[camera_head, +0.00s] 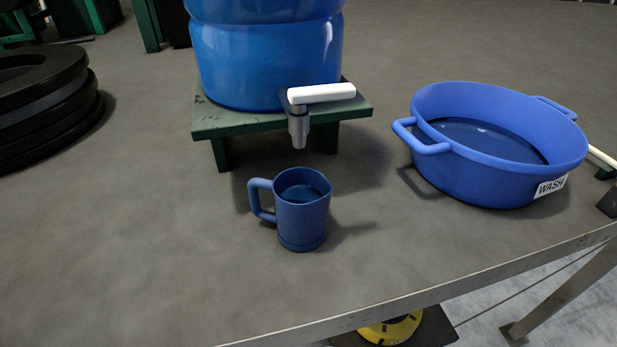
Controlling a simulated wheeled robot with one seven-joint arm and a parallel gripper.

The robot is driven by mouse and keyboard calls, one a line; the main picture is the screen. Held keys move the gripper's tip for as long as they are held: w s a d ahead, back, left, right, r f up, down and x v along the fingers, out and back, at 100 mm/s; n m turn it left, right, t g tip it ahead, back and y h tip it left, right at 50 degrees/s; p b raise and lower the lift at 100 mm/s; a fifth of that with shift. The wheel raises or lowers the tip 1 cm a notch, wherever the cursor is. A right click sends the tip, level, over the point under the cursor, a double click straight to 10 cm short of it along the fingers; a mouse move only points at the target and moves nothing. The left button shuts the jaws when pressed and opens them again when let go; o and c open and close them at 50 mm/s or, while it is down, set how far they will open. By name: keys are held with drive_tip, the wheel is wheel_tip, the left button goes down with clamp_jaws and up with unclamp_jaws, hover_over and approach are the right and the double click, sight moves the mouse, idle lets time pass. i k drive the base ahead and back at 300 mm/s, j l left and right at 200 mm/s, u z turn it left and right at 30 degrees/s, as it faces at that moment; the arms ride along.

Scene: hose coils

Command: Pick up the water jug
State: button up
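A blue jug (302,220) with a handle on its left side stands upright on the grey table, below and just in front of a metal tap. My gripper is not in view.
The tap (299,125) with a white lever overhangs the stand (240,122) behind the jug. A blue wash basin (480,180) stands to the right. Black coils (45,115) lie at the left. The table (150,260) is clear left of the jug; its front edge is close.

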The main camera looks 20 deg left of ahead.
sight(302, 195)
drive_tip(key=i+l, duration=0.1)
drive_tip(key=l, duration=0.2)
drive_tip(key=i+l, duration=0.1)
drive_tip(key=l, duration=0.2)
drive_tip(key=i+l, duration=0.1)
drive_tip(key=l, duration=0.2)
drive_tip(key=l+u, duration=0.2)
drive_tip(key=u, duration=0.2)
drive_tip(key=i+l+u, duration=0.1)
drive_tip(key=l+u, duration=0.15)
drive_tip(key=u, duration=0.15)
drive_tip(key=l+u, duration=0.25)
drive_tip(key=u, duration=1.7)
